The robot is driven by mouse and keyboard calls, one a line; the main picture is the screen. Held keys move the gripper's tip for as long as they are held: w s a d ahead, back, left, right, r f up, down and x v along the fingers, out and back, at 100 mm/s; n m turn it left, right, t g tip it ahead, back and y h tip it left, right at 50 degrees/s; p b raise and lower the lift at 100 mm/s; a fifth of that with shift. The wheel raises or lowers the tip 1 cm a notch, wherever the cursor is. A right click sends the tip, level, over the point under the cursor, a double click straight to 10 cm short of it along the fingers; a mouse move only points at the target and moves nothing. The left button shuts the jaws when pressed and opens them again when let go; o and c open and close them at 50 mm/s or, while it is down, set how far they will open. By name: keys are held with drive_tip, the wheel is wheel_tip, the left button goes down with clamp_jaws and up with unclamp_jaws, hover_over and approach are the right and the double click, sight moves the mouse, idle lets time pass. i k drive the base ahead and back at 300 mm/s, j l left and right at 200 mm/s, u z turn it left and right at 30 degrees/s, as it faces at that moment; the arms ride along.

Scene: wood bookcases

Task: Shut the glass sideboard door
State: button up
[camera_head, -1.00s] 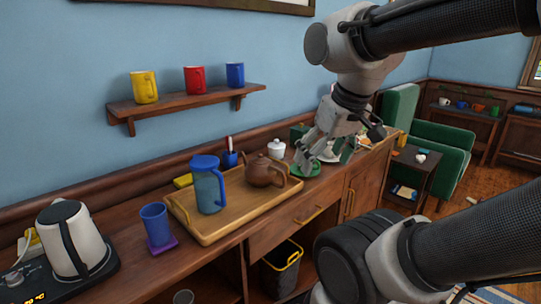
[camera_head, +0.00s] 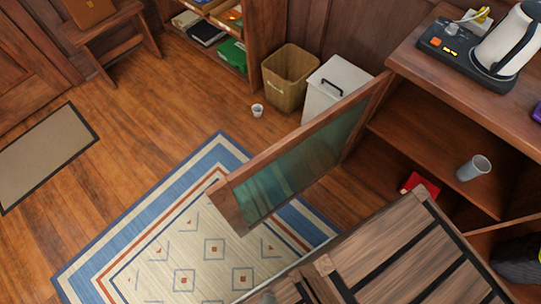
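The glass sideboard door (camera_head: 293,165) stands wide open in the head view. It has a wooden frame around a greenish see-through pane. It is joined to the left end of the wooden sideboard (camera_head: 412,62) and sticks out toward the lower left, over the floor and rug.
A patterned rug (camera_head: 135,262) lies below and left of the door. A tan bin (camera_head: 290,76) and a white bin (camera_head: 335,85) stand behind it. A small white cup (camera_head: 257,111) is on the floor. A kettle (camera_head: 509,45) is on the sideboard. Bare floor is open at left.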

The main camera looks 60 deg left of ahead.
sight(258, 198)
drive_tip(key=k+j, duration=0.45)
drive_tip(key=k, duration=0.2)
drive_tip(key=k+j, duration=0.5)
drive_tip(key=k, duration=0.15)
drive_tip(key=k+j, duration=0.1)
drive_tip(key=j, duration=0.4)
drive_tip(key=k+j, duration=0.1)
drive_tip(key=j, duration=0.4)
drive_tip(key=k+j, duration=0.1)
drive_tip(key=j, duration=0.4)
drive_tip(key=k+j, duration=0.3)
drive_tip(key=k+z, duration=0.05)
drive_tip(key=k, duration=0.05)
